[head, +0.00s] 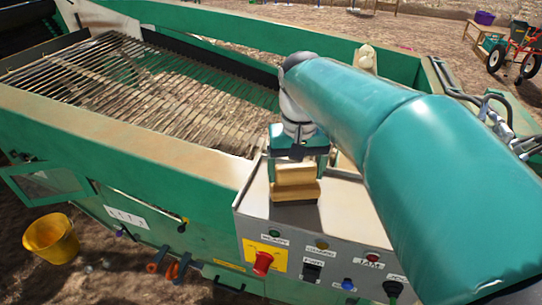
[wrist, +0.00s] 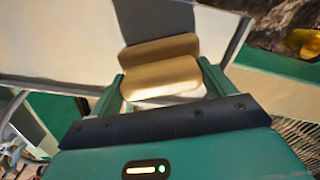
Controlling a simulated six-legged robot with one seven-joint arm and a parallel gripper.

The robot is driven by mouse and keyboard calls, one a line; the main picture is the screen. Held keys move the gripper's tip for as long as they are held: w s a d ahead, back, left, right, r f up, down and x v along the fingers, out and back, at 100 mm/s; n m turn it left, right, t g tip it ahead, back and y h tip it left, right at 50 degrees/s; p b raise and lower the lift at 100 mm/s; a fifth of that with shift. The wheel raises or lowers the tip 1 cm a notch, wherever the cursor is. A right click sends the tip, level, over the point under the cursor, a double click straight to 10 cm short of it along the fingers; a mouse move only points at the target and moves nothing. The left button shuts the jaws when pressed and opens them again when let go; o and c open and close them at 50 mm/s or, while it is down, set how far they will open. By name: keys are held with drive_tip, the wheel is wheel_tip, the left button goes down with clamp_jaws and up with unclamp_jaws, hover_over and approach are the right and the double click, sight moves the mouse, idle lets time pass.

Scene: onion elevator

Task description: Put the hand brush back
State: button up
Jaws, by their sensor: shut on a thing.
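The hand brush (head: 296,190) shows as a tan wooden block just above the top of the grey control box. Its block also shows in the wrist view (wrist: 165,77). My gripper (head: 297,172) is shut on the brush, with one green finger on each side of the block. The gripper points down. A dark patch lies right under the brush; I cannot tell whether it is bristles or shadow, or whether the brush touches the box top.
The control box (head: 345,215) has a red knob (head: 262,263), buttons and labels on its front. A slatted conveyor (head: 150,90) lies behind to the left. A yellow bucket (head: 50,238) stands on the ground at left. A tan object (head: 366,60) sits on the far green rail.

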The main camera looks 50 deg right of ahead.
drive_tip(key=o, duration=0.9)
drive_tip(key=shift+f, duration=0.1)
drive_tip(key=shift+o, duration=0.2)
wheel_tip(320, 180, up, 12)
drive_tip(key=w+a+f+n+t, duration=0.2)
drive_tip(key=a+f+n, duration=0.1)
drive_tip(key=a, duration=0.5)
drive_tip(key=w+a+f+n+t, duration=0.1)
drive_tip(key=w+a+f+n, duration=0.1)
drive_tip(key=a+f, duration=0.4)
drive_tip(key=w+a+f+n+t, duration=0.2)
drive_tip(key=w+a+f+n, duration=0.1)
drive_tip(key=a, duration=0.7)
drive_tip(key=shift+a+f+n+t, duration=0.3)
drive_tip(key=shift+a+f+n, duration=0.1)
drive_tip(key=shift+f, duration=0.45)
